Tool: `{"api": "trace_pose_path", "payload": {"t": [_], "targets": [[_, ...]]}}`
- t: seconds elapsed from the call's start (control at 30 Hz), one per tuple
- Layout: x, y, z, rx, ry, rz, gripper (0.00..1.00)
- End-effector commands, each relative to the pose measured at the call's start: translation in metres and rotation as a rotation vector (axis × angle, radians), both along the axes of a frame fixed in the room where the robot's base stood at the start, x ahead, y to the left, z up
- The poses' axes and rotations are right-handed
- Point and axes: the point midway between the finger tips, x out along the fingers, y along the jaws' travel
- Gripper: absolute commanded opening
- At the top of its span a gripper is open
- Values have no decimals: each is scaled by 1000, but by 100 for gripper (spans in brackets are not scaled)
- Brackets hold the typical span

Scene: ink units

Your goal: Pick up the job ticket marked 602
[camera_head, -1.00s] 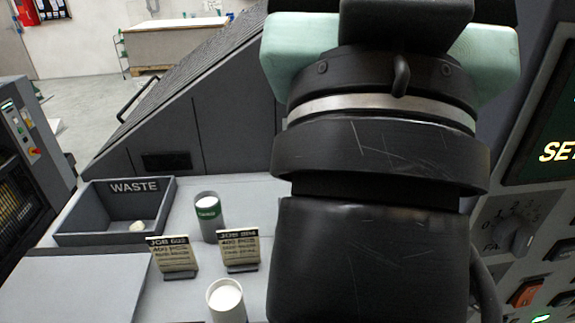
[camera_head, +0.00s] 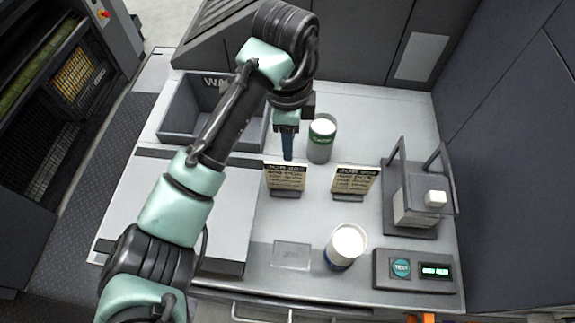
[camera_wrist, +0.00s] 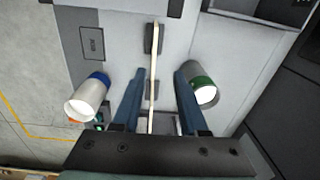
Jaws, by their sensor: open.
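Two cream job tickets with dark headers stand in small holders on the grey worktop. The left ticket (camera_head: 285,179) is the one whose header reads like 602 in the earlier head view; its number is too small to read now. The other ticket (camera_head: 354,182) stands to its right. My gripper (camera_head: 288,156) points down at the top of the left ticket. In the wrist view my gripper (camera_wrist: 157,78) is open, its blue fingers on either side of a ticket (camera_wrist: 154,65) seen edge-on. I see no contact with it.
A green-banded cup (camera_head: 320,140) stands close behind the tickets, near the right finger in the wrist view. A blue-banded cup (camera_head: 345,246) stands in front. The waste bin (camera_head: 178,135) is behind left. A device (camera_head: 410,200) and test panel (camera_head: 385,272) stand right. A marked rectangle (camera_head: 292,254) is bare.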

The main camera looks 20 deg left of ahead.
Motion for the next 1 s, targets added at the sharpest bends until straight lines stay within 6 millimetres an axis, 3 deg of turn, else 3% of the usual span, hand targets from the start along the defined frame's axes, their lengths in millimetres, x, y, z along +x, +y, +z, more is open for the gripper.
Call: {"api": "trace_pose_path", "payload": {"t": [0.1, 0.33, 0.67, 1.0], "targets": [[-10, 6, -19, 1, 49, -9, 42], [-10, 5, -66, 0, 48, -10, 42], [-10, 5, -88, 1, 45, -8, 42], [-10, 3, -131, 2, 44, -7, 42]]}}
